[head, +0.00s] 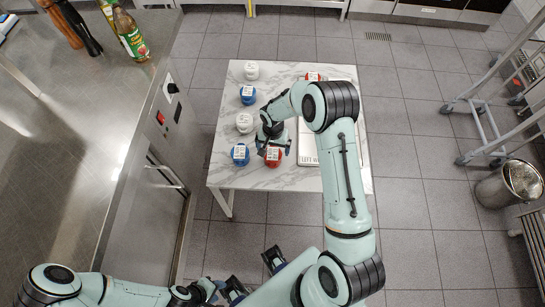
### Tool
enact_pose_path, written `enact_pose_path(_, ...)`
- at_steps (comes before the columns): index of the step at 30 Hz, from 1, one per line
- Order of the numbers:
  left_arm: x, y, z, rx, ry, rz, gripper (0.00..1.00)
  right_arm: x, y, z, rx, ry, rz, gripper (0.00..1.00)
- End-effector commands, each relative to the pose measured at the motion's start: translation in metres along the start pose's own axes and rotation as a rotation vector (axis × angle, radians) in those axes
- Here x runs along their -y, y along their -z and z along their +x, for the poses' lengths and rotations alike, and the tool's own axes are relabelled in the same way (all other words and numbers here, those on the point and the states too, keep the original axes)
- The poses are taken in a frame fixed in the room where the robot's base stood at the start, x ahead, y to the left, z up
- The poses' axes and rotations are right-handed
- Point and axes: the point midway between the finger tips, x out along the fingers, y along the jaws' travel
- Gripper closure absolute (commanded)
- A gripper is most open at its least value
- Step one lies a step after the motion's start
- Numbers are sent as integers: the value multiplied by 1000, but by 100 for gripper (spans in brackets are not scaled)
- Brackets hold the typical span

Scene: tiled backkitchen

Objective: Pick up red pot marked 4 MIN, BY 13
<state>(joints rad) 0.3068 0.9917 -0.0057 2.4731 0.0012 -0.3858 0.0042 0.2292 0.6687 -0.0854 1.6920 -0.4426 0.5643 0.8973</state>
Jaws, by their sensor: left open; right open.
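A red pot (274,158) with a white label stands near the front of the marble-topped table (225,178). Another red pot (313,76) stands at the table's back, partly hidden by my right arm. The labels are too small to read, so I cannot tell which is marked 4 MIN, BY 13. My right gripper (273,147) is open at the near red pot, its fingers seen from above. I cannot tell whether they touch it. My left gripper (255,273) is open and empty, low in front of the table.
Blue pots (240,155) (247,95) and white pots (244,124) (251,70) stand along the table's left side. A white tray (308,159) with lettering lies partly under my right arm. A steel counter (90,130) is left; a bin (510,185) stands right.

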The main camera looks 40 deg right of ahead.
Motion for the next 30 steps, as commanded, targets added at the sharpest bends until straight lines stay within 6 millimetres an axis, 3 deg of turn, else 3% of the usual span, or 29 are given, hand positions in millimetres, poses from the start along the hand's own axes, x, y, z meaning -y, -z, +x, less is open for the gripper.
enact_pose_path(7, -1, 0, -2, -1, 0, 0, 57, 1, -2, 19, 2, 1, 0, 0)
enact_pose_path(15, -2, 1, -5, -2, -1, 0, 57, 2, -5, 57, 2, 2, -1, 0)
enact_pose_path(24, -2, 1, -5, -2, -1, 0, 57, 2, -4, 62, 0, 3, -1, 0)
enact_pose_path(30, -2, 1, -5, -2, -1, 0, 57, 2, -4, 62, 0, 3, -1, 65)
